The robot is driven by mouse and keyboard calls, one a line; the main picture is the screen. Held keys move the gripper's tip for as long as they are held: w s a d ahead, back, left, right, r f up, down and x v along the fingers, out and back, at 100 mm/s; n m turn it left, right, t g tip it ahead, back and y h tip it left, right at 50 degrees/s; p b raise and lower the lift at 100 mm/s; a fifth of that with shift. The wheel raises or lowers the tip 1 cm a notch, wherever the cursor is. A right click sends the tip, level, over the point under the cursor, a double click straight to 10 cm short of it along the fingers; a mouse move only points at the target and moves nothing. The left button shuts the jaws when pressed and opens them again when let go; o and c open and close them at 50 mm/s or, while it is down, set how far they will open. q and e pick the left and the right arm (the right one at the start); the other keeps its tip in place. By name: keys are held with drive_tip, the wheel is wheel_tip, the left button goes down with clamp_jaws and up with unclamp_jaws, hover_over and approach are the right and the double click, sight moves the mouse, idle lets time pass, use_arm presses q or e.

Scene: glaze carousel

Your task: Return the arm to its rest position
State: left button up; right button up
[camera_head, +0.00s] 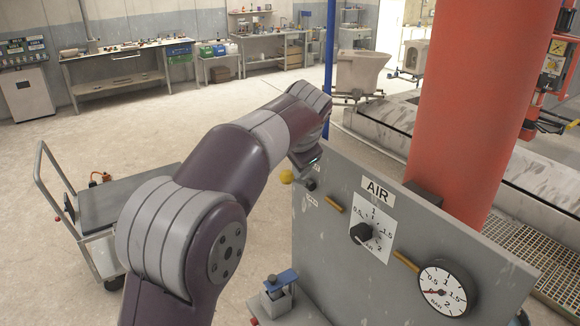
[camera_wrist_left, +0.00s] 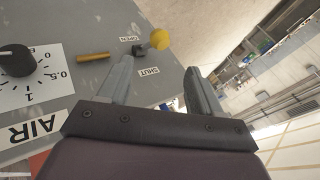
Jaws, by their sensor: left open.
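My left arm (camera_head: 240,160) reaches from the lower left towards the far side of the grey AIR panel (camera_head: 335,195). In the left wrist view my left gripper (camera_wrist_left: 158,68) is open, with nothing between its fingers. A lever with a yellow ball (camera_wrist_left: 159,39) is just beyond the fingertips, by the OPEN and SHUT labels, and does not look gripped. In the head view the yellow ball (camera_head: 286,176) stands out left of the panel. The fingers are hard to make out in the head view. My right gripper is in neither view.
The panel carries a black knob (camera_head: 361,233) and a round gauge (camera_head: 444,288), its red needle pointing left. A thick red column (camera_head: 480,90) rises behind it. A grey cart (camera_head: 110,205) stands to the left. A blue-topped clamp (camera_head: 280,282) sits low near the panel. The floor beyond is open.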

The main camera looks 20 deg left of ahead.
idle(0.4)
use_arm(q)
drive_tip(key=s+d+f+n+g+h+b, duration=0.15)
drive_tip(key=s+f, duration=0.25)
drive_tip(key=f, duration=0.4)
drive_tip(key=s+d+f+n+g+h, duration=0.1)
drive_tip(key=s+d+f+n, duration=0.15)
drive_tip(key=f, duration=0.55)
drive_tip(key=s+a+f+n+g+b, duration=0.1)
drive_tip(key=s+f+b, duration=0.1)
drive_tip(key=s+f, duration=0.5)
drive_tip(key=s+f+n+g+h+b, duration=0.1)
drive_tip(key=s+f+g+b, duration=0.1)
drive_tip(key=s+f, duration=0.6)
drive_tip(key=s, duration=0.6)
drive_tip(key=shift+a+n, duration=0.3)
drive_tip(key=shift+a, duration=0.05)
